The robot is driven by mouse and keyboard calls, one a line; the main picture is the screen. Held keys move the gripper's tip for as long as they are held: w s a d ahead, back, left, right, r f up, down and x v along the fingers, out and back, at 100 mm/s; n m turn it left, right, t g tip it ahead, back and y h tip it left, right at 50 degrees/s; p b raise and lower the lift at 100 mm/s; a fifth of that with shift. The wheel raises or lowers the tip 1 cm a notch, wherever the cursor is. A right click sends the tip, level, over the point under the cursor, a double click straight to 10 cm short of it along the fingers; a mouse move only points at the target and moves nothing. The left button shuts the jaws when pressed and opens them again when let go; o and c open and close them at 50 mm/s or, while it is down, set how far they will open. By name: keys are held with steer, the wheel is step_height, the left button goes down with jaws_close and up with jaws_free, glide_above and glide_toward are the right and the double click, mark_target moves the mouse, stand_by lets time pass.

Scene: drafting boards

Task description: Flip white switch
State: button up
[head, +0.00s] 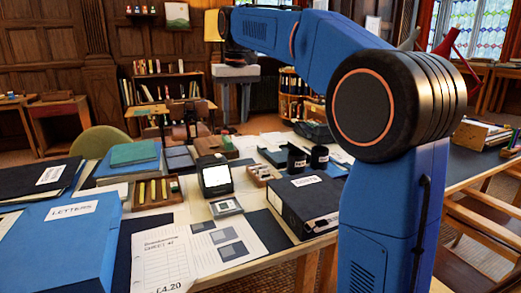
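A small light-grey plate with a pale square in its middle, which looks like the white switch (226,206), lies face up on the near part of the desk, in front of a black device with a white screen. The details of its rocker are too small to tell which way it is set. My gripper (235,118) hangs fingers down from the end of my blue arm, up and beyond the switch. Its two grey fingers are apart with nothing between them. It is well away from the switch.
The black device (214,177) stands just behind the switch. A black box file (303,205) is to the right, a wooden tray (157,192) and blue letters box (70,240) to the left. Printed sheets (205,245) lie in front. Two dark mugs (319,156) stand behind the file.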

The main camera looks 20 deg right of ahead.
steer(key=s+d+f, duration=0.1)
steer(key=s+f, duration=0.2)
steer(key=s, duration=0.4)
steer(key=s+d+f+t, duration=0.1)
steer(key=s+f, duration=0.2)
steer(key=s, duration=0.4)
steer(key=shift+s+f, duration=0.2)
steer(key=shift+f, duration=0.2)
steer(key=shift+d, duration=0.1)
steer(key=s+d+f+t, duration=0.1)
steer(key=s+f+t, duration=0.1)
steer(key=s+f, duration=1.9)
steer(key=shift+s+d+f, duration=0.4)
steer(key=shift+f, duration=0.15)
